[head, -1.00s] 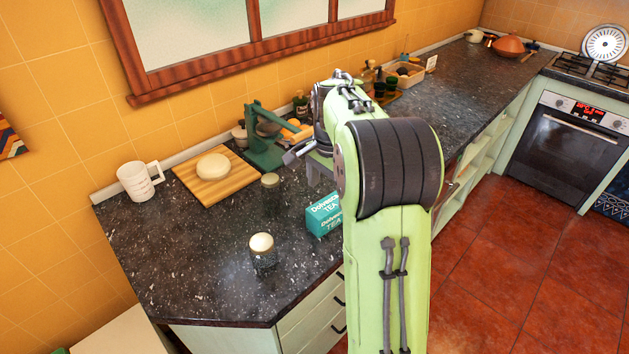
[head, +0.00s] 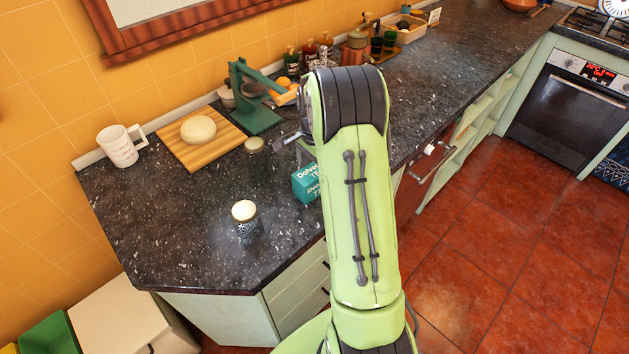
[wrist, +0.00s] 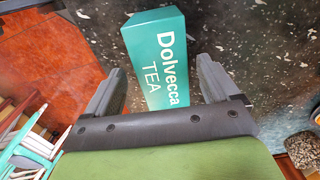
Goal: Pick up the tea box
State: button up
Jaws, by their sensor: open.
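The tea box (head: 305,183) is teal with white "Dolvecca TEA" lettering. It stands on the dark speckled counter near its front edge, partly hidden behind my arm in the head view. In the wrist view the tea box (wrist: 160,55) lies ahead of my gripper, its near end between the two fingers as seen from the camera. My gripper (wrist: 160,85) is open, one finger to each side of the box, with gaps showing on both sides. I cannot tell how far the fingertips are above the box. In the head view my arm hides most of the gripper.
A glass jar with a pale lid (head: 245,220) stands left of the box, and another jar (head: 256,158) behind it. A green press (head: 252,100), a cutting board (head: 201,138) and a white mug (head: 122,146) stand farther back. The counter's front-left area is clear.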

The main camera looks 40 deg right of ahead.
aim_at(314, 170)
jog(key=f, duration=0.3)
jog(key=shift+w+f, duration=0.15)
jog(key=shift+w, duration=0.05)
jog(key=shift+s, duration=0.1)
jog(key=c, duration=1)
notch_tip(314, 170, up, 10)
jog(key=shift+r+p, duration=0.15)
jog(key=shift+p, duration=0.5)
jog(key=shift+c, duration=0.2)
